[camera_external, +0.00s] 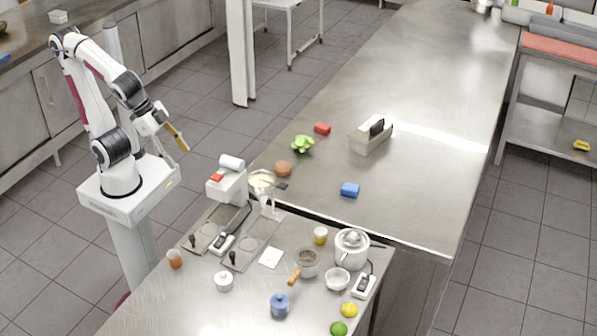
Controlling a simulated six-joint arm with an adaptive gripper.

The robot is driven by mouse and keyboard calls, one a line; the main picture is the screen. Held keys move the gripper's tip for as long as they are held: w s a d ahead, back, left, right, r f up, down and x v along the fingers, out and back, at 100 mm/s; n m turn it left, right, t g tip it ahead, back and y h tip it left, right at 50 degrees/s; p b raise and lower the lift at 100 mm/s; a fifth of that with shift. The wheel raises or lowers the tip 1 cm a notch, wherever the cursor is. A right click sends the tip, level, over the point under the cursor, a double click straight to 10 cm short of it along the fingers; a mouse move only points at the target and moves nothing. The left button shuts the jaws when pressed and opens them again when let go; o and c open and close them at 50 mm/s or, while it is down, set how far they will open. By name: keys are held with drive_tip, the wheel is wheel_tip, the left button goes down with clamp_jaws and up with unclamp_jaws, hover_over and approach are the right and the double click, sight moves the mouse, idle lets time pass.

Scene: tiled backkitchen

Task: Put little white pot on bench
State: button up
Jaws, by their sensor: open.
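The little white pot (224,281) appears to have a lid with a small knob. It stands upright on the near steel counter (150,312), left of the blue pot. The long steel bench (420,100) runs from the middle to the back right, beyond the near counter. My gripper (181,142) is open and looks empty. It hangs in the air at the left, above and behind the white pot and well apart from it. Its fingertips are small in this view.
Near the white pot are a blue pot (280,305), a terracotta cup (174,258), a saucepan (307,262) and a white bowl (337,280). A mixer (228,184) stands at the counter's back.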

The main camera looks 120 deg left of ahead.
drive_tip(key=s+d+m+h, duration=0.1)
drive_tip(key=s, duration=0.6)
drive_tip(key=shift+s+f+h, duration=0.2)
drive_tip(key=shift+s+h, duration=0.05)
drive_tip(key=shift+h, duration=0.15)
